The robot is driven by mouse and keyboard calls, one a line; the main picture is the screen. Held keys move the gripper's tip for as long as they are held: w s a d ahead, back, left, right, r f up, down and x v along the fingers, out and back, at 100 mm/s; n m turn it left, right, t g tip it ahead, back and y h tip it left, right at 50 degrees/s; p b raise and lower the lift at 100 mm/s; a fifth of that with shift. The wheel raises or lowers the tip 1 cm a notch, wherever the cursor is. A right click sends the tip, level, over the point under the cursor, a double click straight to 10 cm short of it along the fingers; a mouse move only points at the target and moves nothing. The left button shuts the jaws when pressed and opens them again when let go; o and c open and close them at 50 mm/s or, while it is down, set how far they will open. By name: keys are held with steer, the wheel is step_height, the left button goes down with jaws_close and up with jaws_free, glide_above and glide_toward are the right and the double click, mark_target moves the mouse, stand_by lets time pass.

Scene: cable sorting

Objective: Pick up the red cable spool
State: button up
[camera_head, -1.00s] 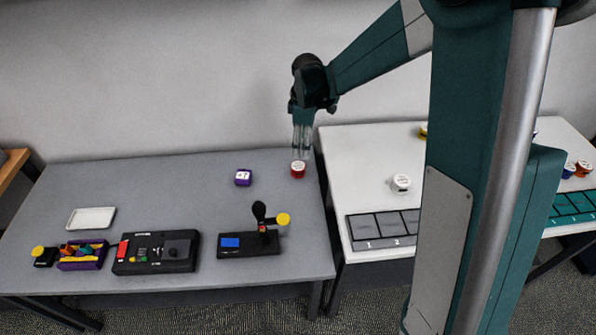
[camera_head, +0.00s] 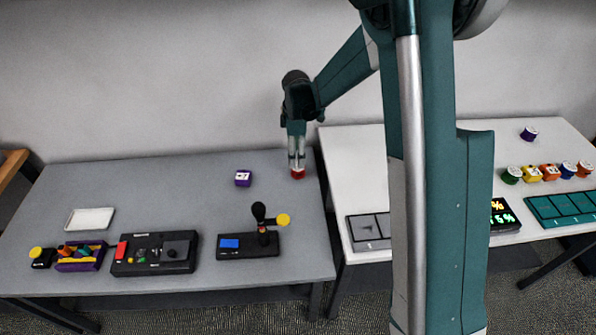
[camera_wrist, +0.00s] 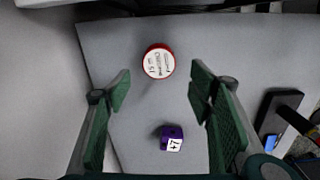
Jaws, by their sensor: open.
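The red cable spool (camera_head: 298,174) stands near the back right corner of the grey table. In the wrist view the spool (camera_wrist: 158,61) shows a white labelled top and a red rim, ahead of and between the fingers. My gripper (camera_head: 297,162) points down just above the spool in the head view. In the wrist view my gripper (camera_wrist: 160,85) is open, with green finger pads apart on either side and nothing between them. The head view does not show clearly whether the fingers reach around the spool.
A purple cube (camera_head: 243,178) sits left of the spool. A joystick box (camera_head: 250,243), a control box (camera_head: 155,252) and a purple bin (camera_head: 82,258) line the front. The white table (camera_head: 350,165) stands right, with several spools (camera_head: 550,172). The grey table's middle is clear.

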mark_target(298, 170)
steer(key=shift+f, duration=1.2)
steer(key=shift+f+b, duration=0.9)
steer(key=shift+f, duration=1.7)
steer(key=c, duration=1)
